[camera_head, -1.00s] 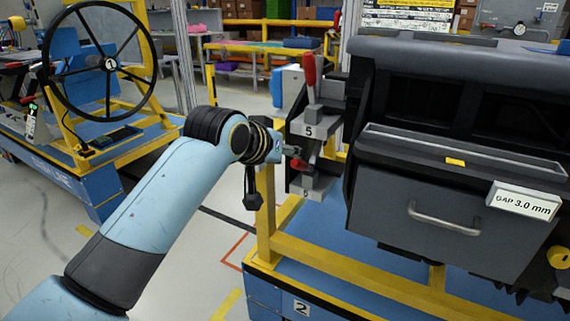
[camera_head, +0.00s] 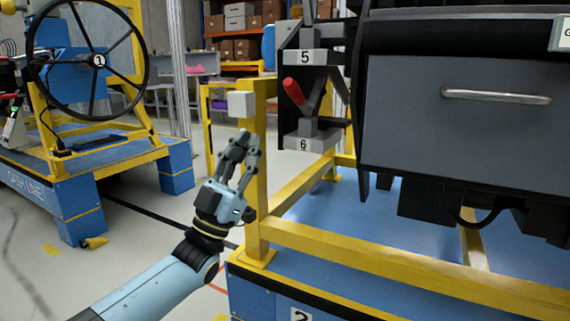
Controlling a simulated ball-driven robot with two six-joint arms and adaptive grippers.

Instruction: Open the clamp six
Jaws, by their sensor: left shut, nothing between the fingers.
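Clamp six (camera_head: 303,126) sits on the lower bracket, labelled 6, on the left side of the dashboard module. Its red handle (camera_head: 293,91) tilts up and to the left from the clamp. Clamp five (camera_head: 305,57), labelled 5, is directly above, with its upper part cut off by the top edge. My left gripper (camera_head: 246,143) is shut and empty, its fingers pointing up. In the picture it is left of and slightly lower than clamp six, apart from it and in front of the yellow post. My right gripper is not in view.
The yellow frame (camera_head: 400,263) on a blue base surrounds the lower module. A grey panel with a metal handle (camera_head: 495,96) is on the right. A cart with a black wheel (camera_head: 99,61) stands at left. Open floor lies between cart and frame.

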